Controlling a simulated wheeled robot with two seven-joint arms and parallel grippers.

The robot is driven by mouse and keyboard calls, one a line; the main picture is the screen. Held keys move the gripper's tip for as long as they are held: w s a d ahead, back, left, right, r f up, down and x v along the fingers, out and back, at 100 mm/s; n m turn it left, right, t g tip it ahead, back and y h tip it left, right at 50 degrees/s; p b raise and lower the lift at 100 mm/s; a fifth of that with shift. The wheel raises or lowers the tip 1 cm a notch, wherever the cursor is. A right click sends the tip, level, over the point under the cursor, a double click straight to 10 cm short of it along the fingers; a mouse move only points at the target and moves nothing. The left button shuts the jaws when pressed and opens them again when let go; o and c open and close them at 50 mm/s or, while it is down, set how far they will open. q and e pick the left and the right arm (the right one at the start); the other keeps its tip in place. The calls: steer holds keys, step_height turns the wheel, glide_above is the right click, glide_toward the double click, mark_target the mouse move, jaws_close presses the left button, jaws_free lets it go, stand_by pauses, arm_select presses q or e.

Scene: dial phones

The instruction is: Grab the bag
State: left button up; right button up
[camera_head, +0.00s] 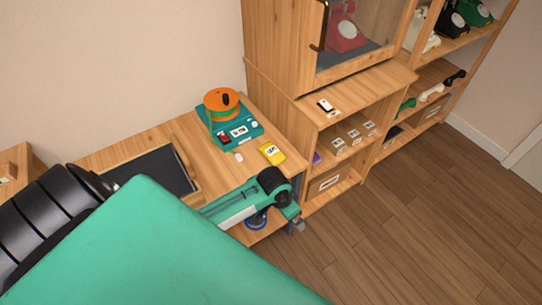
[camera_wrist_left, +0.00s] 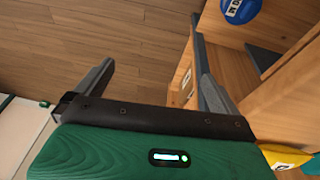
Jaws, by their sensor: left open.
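No thing is clearly recognisable as a bag. A rounded blue item with a white label (camera_wrist_left: 241,8) lies at the top right of the left wrist view, by the wooden shelf. A blue round shape (camera_head: 257,219) shows under my left arm in the head view, mostly hidden; I cannot tell if it is the same item. My left gripper (camera_head: 298,226) is beside the front edge of the wooden cabinet. In the left wrist view its two grey fingers (camera_wrist_left: 152,45) are spread apart and empty, with floor between them. The blue item is beyond and right of the fingers. My right gripper is not in view.
A yellow labelled item (camera_head: 271,152) and a teal phone base with an orange top (camera_head: 231,122) are on the cabinet top. A dark-lined open drawer or tray (camera_head: 155,172) is left. Shelves with small items (camera_head: 350,133) stand right. Wooden floor (camera_head: 430,220) is clear.

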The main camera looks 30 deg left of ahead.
arm_select(q)
step_height(320, 180, up, 4)
steer(key=w+m, duration=0.1)
steer(key=w, duration=0.1)
steer(key=n+g+y+b, duration=0.1)
steer(key=g+y+b, duration=0.1)
glide_toward(272, 150)
steer(key=f, duration=0.5)
steer(key=shift+w+a, duration=0.15)
steer(key=shift+w, duration=0.15)
step_height(272, 150, down, 5)
steer(key=shift+s+r+b, duration=0.15)
steer(key=shift+r+b, duration=0.05)
steer(key=shift+b, duration=0.2)
steer(key=shift+f, duration=0.3)
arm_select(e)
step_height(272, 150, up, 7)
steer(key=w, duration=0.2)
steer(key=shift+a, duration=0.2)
arm_select(q)
steer(key=shift+c, duration=0.2)
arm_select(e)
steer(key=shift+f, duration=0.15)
arm_select(q)
steer(key=c, duration=0.8)
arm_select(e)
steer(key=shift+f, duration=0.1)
